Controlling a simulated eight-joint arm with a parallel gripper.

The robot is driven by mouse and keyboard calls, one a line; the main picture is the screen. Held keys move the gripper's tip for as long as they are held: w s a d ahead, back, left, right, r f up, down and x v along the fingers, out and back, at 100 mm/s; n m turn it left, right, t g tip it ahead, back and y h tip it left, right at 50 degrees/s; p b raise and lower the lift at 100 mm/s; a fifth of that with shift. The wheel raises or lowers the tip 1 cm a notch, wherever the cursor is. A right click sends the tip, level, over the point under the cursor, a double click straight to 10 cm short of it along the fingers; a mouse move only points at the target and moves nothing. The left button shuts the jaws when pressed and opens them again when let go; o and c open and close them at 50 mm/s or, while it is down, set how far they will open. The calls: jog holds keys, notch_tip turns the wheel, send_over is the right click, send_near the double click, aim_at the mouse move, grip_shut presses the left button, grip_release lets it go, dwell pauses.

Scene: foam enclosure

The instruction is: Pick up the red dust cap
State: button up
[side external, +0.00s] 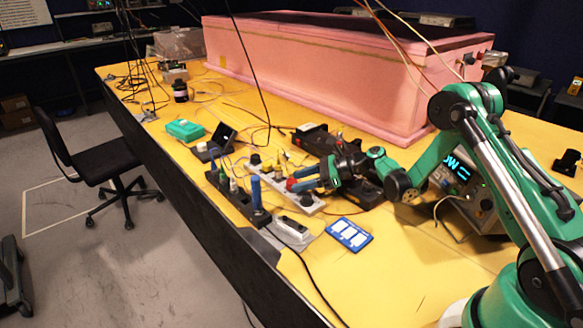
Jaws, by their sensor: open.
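A small red piece (291,184), which looks like the red dust cap, shows right at the tips of my gripper, above the white power strip. My gripper (294,179) has blue fingers and reaches in from the right, low over the cluttered bench. Its jaws are open, with the red piece beside or between the fingertips. I cannot tell whether they touch it. The fingers and nearby plugs partly hide the red piece.
The white power strip (307,203) and a black power strip (238,203) with plugs lie below and left of the gripper. A blue card (349,234) lies in front. The pink foam enclosure (310,75) stands behind. Loose cables cross the yellow bench (400,285).

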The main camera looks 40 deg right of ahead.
jog(key=shift+w+a+f, duration=0.1)
jog(key=shift+w+a, duration=0.05)
grip_shut()
jog(key=shift+r, duration=0.2)
notch_tip(320, 180, up, 20)
jog(key=s+a+r+m+t+h, duration=0.3)
jog(key=s+a+r+m+h, duration=0.2)
jog(key=a, duration=0.1)
jog(key=shift+s+r+m+h, duration=0.2)
jog(key=shift+r+m+h, duration=0.1)
dwell(0.4)
